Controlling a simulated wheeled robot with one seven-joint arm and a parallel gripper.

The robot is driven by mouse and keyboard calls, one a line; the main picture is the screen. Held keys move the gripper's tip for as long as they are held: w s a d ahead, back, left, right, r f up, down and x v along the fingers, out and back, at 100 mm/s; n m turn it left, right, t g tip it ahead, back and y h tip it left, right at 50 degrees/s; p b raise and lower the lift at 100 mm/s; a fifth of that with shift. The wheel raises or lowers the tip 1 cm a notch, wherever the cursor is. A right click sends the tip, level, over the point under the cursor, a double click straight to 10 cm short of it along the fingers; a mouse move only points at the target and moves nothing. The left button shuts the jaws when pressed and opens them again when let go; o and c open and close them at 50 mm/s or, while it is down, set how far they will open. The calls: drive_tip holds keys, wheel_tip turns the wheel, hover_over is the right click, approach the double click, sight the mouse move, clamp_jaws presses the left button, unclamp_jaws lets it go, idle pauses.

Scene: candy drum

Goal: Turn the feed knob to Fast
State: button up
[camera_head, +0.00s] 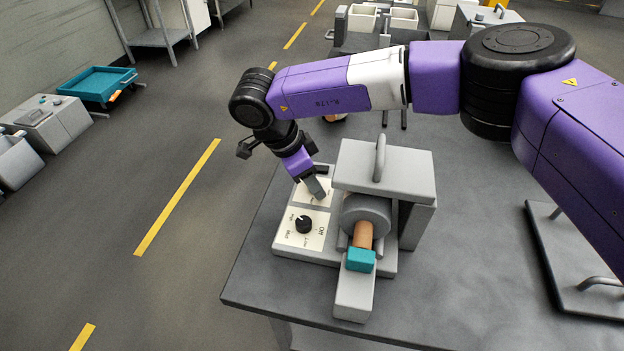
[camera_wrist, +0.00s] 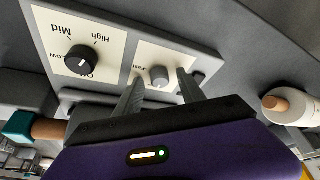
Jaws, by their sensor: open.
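The candy drum machine (camera_head: 384,165) stands on the grey table. Its control panel carries a black knob (camera_head: 304,224) marked Off, Low, Mid and High, also seen in the wrist view (camera_wrist: 81,59). A smaller grey knob (camera_wrist: 159,75) sits on a second label plate, whose small print is hard to read; I take it as the feed knob. My gripper (camera_head: 318,190) is open over this plate, with one finger on each side of the grey knob in the wrist view. Whether the fingers touch it I cannot tell. In the head view the gripper hides this knob.
The drum's orange roller (camera_head: 363,236) and teal block (camera_head: 361,260) lie just right of the panel. The machine's upright housing stands close beside my gripper. A grey plate with a handle (camera_head: 575,265) lies at the table's right. The front of the table is clear.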

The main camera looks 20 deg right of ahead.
drive_tip(key=shift+c, duration=0.2)
clamp_jaws()
drive_tip(key=shift+r+m, duration=0.1)
drive_tip(key=shift+m, duration=0.3)
drive_tip(key=m+g+p, duration=0.1)
drive_tip(key=m, duration=0.1)
drive_tip(key=shift+w+m+p, duration=0.15)
drive_tip(key=shift+m+p, duration=0.2)
drive_tip(key=shift+m, duration=0.05)
drive_tip(key=m+g+p, duration=0.1)
drive_tip(key=m, duration=0.1)
drive_tip(key=m+g+y+p, duration=0.1)
drive_tip(key=m, duration=0.2)
drive_tip(key=shift+w+d+y, duration=0.1)
drive_tip(key=shift+w+y, duration=0.05)
drive_tip(key=shift+y, duration=0.15)
drive_tip(key=m+y+p, duration=0.1)
drive_tip(key=m, duration=0.2)
drive_tip(key=m+g+p, duration=0.1)
drive_tip(key=m, duration=0.1)
drive_tip(key=shift+d+m+y, duration=0.15)
drive_tip(key=shift+m+y, duration=0.25)
drive_tip(key=shift+w+d+m+y+p, duration=0.1)
drive_tip(key=shift+m+y+p, duration=0.6)
drive_tip(key=shift+m, duration=1)
